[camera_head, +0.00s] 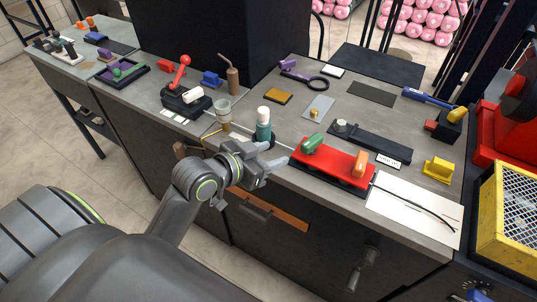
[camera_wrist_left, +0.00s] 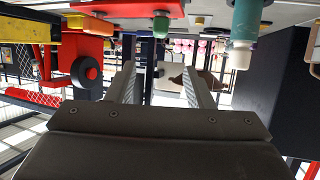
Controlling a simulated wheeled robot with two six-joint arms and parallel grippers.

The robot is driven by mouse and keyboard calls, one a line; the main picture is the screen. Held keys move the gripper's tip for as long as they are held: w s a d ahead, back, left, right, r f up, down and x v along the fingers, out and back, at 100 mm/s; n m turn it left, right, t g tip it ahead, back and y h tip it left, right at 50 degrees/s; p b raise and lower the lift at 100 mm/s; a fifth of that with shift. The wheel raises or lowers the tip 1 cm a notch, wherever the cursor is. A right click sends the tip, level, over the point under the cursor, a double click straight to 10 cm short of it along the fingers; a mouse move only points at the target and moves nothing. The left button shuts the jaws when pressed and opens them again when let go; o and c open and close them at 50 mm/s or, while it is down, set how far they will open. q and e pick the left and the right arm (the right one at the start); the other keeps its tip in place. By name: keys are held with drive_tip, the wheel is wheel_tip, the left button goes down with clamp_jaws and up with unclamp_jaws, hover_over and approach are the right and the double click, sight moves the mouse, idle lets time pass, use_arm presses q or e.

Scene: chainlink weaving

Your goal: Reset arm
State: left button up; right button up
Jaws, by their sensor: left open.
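My left gripper (camera_head: 279,158) is at the front edge of the grey workbench (camera_head: 285,115), beside a teal bottle with a white cap (camera_head: 263,125). Its two fingers are apart and nothing is between them. The teal bottle also shows there at upper right (camera_wrist_left: 244,22). My left arm comes in from the lower left of the head view. My right gripper does not show in either view.
A white sheet with cables (camera_head: 413,207) lies at right, near a yellow cage (camera_head: 505,220).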

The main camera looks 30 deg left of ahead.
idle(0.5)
use_arm(q)
drive_tip(key=s+a+f+n+g+y, duration=0.25)
drive_tip(key=s+a+f+g, duration=0.2)
drive_tip(key=s+f, duration=0.5)
drive_tip(key=s+a+f+n+g+y, duration=0.2)
drive_tip(key=s+a+f+g+y, duration=0.25)
drive_tip(key=s, duration=0.85)
wheel_tip(320, 180, down, 30)
drive_tip(key=r+g+h+b, duration=0.1)
drive_tip(key=g+b, duration=0.1)
drive_tip(key=b, duration=0.1)
drive_tip(key=s+d+f+b, duration=0.1)
drive_tip(key=s+f, duration=1.3)
drive_tip(key=f, duration=0.3)
drive_tip(key=shift+s+f+g+h+b, duration=0.2)
drive_tip(key=shift+f+g+h+b, duration=0.1)
drive_tip(key=shift+g+h, duration=0.1)
